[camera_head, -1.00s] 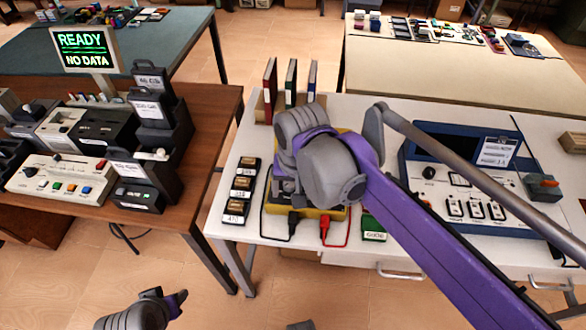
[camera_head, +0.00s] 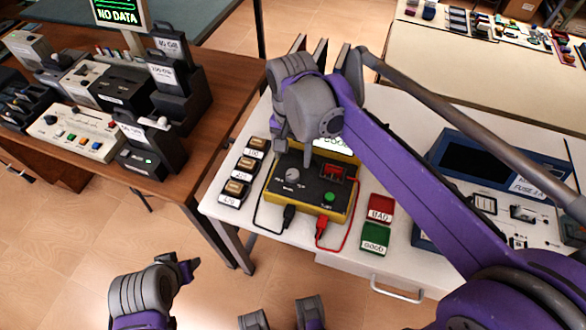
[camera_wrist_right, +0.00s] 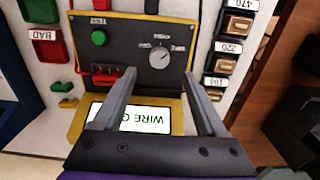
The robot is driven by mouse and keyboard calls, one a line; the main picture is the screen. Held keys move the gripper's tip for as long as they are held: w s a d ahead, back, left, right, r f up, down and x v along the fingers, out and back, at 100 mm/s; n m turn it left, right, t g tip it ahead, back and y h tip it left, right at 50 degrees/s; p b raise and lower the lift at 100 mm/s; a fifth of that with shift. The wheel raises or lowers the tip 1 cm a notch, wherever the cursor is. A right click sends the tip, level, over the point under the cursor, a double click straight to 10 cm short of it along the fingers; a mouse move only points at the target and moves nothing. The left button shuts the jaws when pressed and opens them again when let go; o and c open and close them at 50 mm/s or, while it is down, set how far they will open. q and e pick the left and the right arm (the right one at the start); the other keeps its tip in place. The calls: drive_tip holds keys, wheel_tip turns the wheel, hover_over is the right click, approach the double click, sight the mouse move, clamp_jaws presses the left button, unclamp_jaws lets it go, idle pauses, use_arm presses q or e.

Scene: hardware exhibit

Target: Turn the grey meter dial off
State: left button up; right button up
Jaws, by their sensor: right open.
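The yellow meter (camera_head: 348,197) with a dark panel stands on the white table. Its round grey dial (camera_head: 292,175) sits at the panel's left and also shows in the right wrist view (camera_wrist_right: 159,57), with its pointer slanted toward small labels. My right gripper (camera_head: 294,152) is open and empty over the meter's screen side. In the wrist view its fingers (camera_wrist_right: 160,76) are spread, pointing toward the dial, with the dial ahead between their lines and seemingly apart from them. The lit screen (camera_wrist_right: 135,118) reads "WIRE G", the rest hidden by a finger. My left gripper (camera_head: 188,268) is low at left, away from the table.
The panel also holds a green button (camera_head: 329,197) and a red part (camera_head: 333,172). Black and red leads run from the meter's front. Red BAD (camera_head: 381,208) and green GOOD (camera_head: 375,238) blocks lie at right. Several labelled blocks (camera_head: 233,193) stand at left.

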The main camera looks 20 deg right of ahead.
sight(293, 173)
wheel_tip(293, 173, down, 7)
drive_tip(key=shift+d+b, duration=0.1)
drive_tip(key=shift+b, duration=0.25)
clamp_jaws()
